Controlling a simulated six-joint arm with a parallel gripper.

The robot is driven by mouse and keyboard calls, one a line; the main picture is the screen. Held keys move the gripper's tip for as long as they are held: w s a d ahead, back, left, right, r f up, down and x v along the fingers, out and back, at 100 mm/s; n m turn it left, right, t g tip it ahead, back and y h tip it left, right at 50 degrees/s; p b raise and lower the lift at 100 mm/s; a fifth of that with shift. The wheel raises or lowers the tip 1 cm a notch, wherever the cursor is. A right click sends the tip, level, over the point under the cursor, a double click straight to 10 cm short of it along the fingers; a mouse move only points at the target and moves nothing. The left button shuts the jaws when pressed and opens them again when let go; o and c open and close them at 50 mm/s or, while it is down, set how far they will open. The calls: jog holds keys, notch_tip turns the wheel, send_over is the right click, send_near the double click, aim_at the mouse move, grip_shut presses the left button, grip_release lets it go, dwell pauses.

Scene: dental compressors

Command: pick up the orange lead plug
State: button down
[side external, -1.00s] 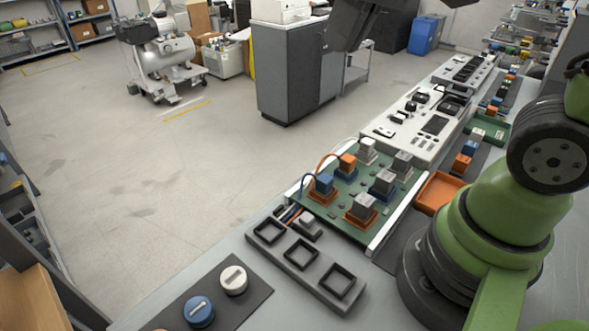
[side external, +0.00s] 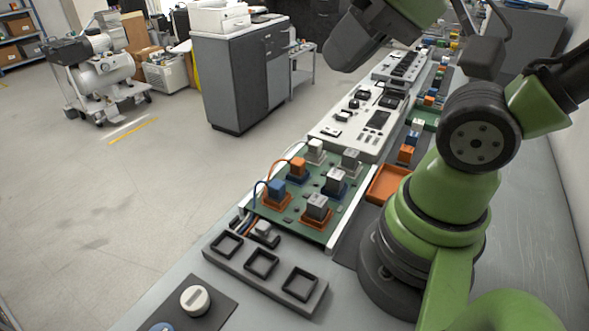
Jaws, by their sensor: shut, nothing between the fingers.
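The orange lead plug (side external: 298,166) is a small orange block upright in a dark blue socket at the back left of the green board (side external: 312,220). An orange lead arcs from it down to the left. The blue plug (side external: 277,188) with its blue lead stands in an orange socket just in front. My gripper (side external: 338,62) is the dark blocky end of my arm at the top, shut and empty. It is well above the orange plug in the picture and apart from it. Its fingertips are hard to make out.
Grey plugs (side external: 318,204) in sockets crowd the board. A dark rack with three square recesses (side external: 262,263) lies in front. A white panel (side external: 362,120) stands behind; an orange tray (side external: 386,184) is to the right. The bench's right side (side external: 520,225) is clear.

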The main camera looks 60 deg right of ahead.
dwell(0.4)
jog(key=c, duration=0.8)
grip_release()
jog(key=n+g+h, duration=0.2)
jog(key=n+g, duration=0.2)
jog(key=g, duration=0.3)
send_over(298, 161)
notch_tip(298, 161, down, 16)
notch_tip(298, 161, down, 5)
jog(key=shift+d+r, duration=0.1)
jog(key=shift+d, duration=0.05)
jog(key=shift+f, duration=2.9)
